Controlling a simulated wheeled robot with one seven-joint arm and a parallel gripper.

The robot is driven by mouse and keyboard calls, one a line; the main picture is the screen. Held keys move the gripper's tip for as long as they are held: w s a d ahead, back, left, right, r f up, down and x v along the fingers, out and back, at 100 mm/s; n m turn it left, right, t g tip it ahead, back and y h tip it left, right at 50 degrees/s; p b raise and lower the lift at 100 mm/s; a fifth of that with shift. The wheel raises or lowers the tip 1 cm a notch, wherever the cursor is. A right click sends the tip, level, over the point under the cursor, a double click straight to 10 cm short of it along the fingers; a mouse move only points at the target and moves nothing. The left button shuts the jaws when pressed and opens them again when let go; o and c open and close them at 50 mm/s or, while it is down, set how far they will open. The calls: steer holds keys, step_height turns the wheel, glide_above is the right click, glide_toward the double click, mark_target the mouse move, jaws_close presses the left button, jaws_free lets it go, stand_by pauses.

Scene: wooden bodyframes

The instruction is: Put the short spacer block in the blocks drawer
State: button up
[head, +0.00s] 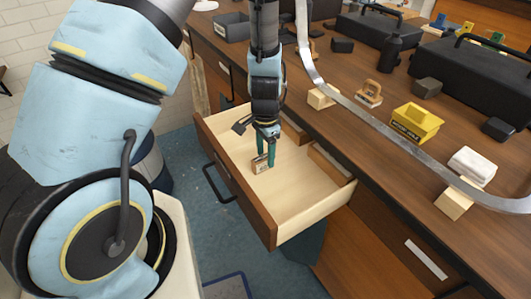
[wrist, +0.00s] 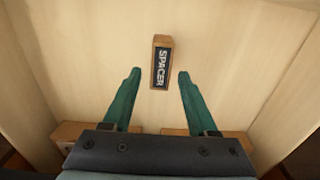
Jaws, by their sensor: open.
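The short spacer block (wrist: 162,62) is a small wooden block with a dark label reading SPACER. It lies on the floor of the open drawer, and in the head view it shows by my fingertips (head: 260,164). My gripper (wrist: 156,75) has green fingers that are spread apart, with nothing held between them. The block lies just past the fingertips, between their lines, and in the wrist view it looks clear of both. The drawer (head: 310,205) is pulled out from the bench, with light wooden sides and a dark handle.
More wooden blocks lie along the drawer's bench-side wall (head: 325,160). On the benchtop stand a wooden block (head: 321,98), a yellow bin (head: 416,122), a white-topped block (head: 472,165) and black cases (head: 470,80). A curved metal strip (head: 370,118) runs above the bench edge. The drawer's front half is bare.

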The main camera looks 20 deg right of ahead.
mark_target(265, 156)
step_height(265, 156, up, 12)
steer(key=b, duration=0.2)
steer(key=shift+r, duration=0.15)
stand_by(0.4)
steer(key=a+r+n, duration=0.3)
steer(key=a+n, duration=0.4)
steer(key=a, duration=0.6)
steer(key=a+r+n+t, duration=0.1)
steer(key=a+r+n, duration=0.3)
steer(key=a, duration=1)
steer(key=n, duration=0.3)
steer(key=shift+w+n+t, duration=0.3)
